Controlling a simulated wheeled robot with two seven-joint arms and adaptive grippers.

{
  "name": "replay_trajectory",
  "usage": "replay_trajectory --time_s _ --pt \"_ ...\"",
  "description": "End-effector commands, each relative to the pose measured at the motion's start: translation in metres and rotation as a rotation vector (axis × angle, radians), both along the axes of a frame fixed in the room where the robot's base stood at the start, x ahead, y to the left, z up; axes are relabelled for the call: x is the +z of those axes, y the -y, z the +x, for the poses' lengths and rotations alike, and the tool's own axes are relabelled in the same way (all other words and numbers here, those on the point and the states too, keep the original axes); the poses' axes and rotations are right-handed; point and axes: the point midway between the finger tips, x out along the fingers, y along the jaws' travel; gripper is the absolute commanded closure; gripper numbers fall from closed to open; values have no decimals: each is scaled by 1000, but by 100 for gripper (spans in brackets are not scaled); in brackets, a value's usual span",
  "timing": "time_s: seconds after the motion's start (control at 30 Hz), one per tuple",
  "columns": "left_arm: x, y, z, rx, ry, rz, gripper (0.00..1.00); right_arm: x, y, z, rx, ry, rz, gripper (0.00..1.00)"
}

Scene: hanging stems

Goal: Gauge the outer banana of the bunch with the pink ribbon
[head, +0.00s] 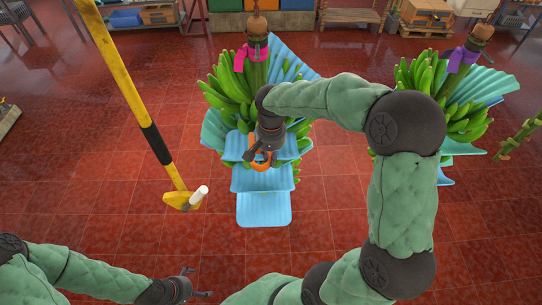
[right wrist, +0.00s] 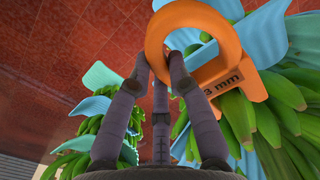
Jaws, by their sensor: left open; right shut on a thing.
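The bunch with the pink ribbon (head: 247,56) hangs at the upper middle of the head view, its green bananas (head: 229,84) fanned out between blue sheets (head: 262,208). My right gripper (head: 258,155) is in front of its lower part, shut on an orange ring-shaped gauge (head: 262,165). In the right wrist view the gauge (right wrist: 228,48) is in the fingertips, with part of a "mm" marking showing. Green bananas (right wrist: 268,122) are close behind it; I cannot tell whether it touches any. My right arm hides part of the bunch. My left gripper (head: 203,283) is open and empty at the bottom.
A second bunch (head: 428,72) with a purple ribbon (head: 463,58) and blue sheets hangs at the right. A yellow pole (head: 118,75) with a black band slants down on the left, a white cylinder (head: 200,194) at its lower end.

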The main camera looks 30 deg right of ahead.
Motion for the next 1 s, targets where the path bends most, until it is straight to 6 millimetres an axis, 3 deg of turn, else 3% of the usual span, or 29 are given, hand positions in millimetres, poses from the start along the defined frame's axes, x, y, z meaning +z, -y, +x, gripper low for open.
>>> replay_trajectory --time_s 0.47,1.0 --pt "0 0 0 0 0 0 0 0 -1 -1 0 1 0 100" --pt "-7 0 0 0 0 0 0 0 -20 -32 1 1 0 100"
